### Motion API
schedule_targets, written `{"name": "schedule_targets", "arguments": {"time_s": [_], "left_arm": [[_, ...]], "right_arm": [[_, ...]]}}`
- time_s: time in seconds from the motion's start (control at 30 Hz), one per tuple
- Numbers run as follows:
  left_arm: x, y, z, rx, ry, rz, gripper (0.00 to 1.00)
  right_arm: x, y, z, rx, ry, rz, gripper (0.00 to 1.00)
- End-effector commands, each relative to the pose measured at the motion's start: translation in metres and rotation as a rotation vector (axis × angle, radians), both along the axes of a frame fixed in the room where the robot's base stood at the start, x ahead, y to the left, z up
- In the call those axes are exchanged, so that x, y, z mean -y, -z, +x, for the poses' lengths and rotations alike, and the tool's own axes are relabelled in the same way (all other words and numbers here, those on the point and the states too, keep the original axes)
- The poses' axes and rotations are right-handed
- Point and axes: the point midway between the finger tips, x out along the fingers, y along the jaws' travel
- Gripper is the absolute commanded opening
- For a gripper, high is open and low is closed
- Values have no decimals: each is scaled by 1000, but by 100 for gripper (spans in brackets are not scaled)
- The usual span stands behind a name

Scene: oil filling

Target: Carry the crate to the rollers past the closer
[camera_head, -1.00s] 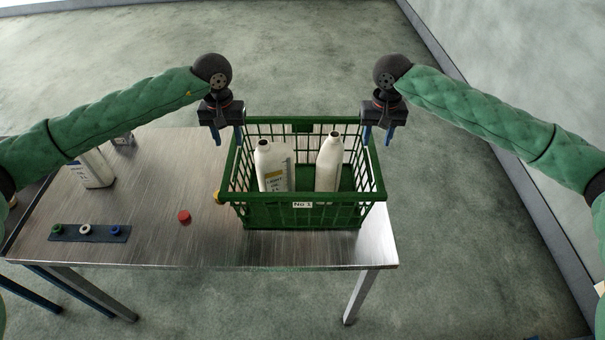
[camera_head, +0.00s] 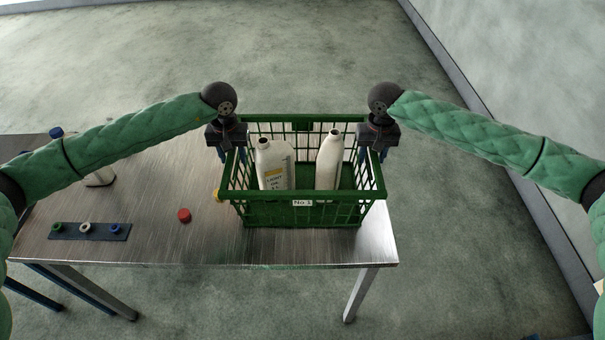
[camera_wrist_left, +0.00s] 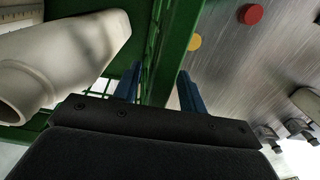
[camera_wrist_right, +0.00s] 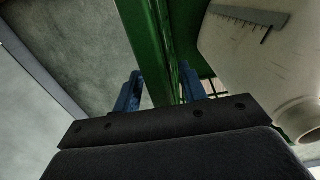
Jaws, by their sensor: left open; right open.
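The green crate (camera_head: 268,213) stands upright on the metal table near its right end, with a "No 1" label on its front. Two uncapped white bottles stand inside, a left one (camera_head: 272,168) with a label and a right one (camera_head: 328,165). My left gripper (camera_head: 231,156) is open at the crate's left rim; in the left wrist view its blue fingers (camera_wrist_left: 158,90) lie either side of the green rim. My right gripper (camera_head: 373,155) is open at the right rim; in the right wrist view its fingers (camera_wrist_right: 160,92) also straddle the rim. Neither grips it.
The metal table (camera_head: 160,190) carries a red cap (camera_head: 183,215), a yellow cap (camera_head: 217,195) by the crate's left side, and a dark strip with several caps (camera_head: 90,231). A bottle with a blue cap (camera_head: 57,132) is partly behind my left arm. A wall stands at the right.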

Motion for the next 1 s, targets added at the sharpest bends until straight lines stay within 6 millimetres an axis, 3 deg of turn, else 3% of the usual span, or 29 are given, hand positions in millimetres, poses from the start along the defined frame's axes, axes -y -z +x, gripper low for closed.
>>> {"name": "schedule_targets", "arguments": {"time_s": [0.1, 0.3, 1.0], "left_arm": [[0, 0, 0, 0, 0, 0, 40], [0, 0, 0, 0, 0, 0, 1], [-2, 0, 0, 0, -2, 3, 0]], "right_arm": [[0, 0, 0, 0, 0, 0, 40], [0, 0, 0, 0, 0, 0, 1], [2, 0, 0, 0, 2, -4, 0]]}}
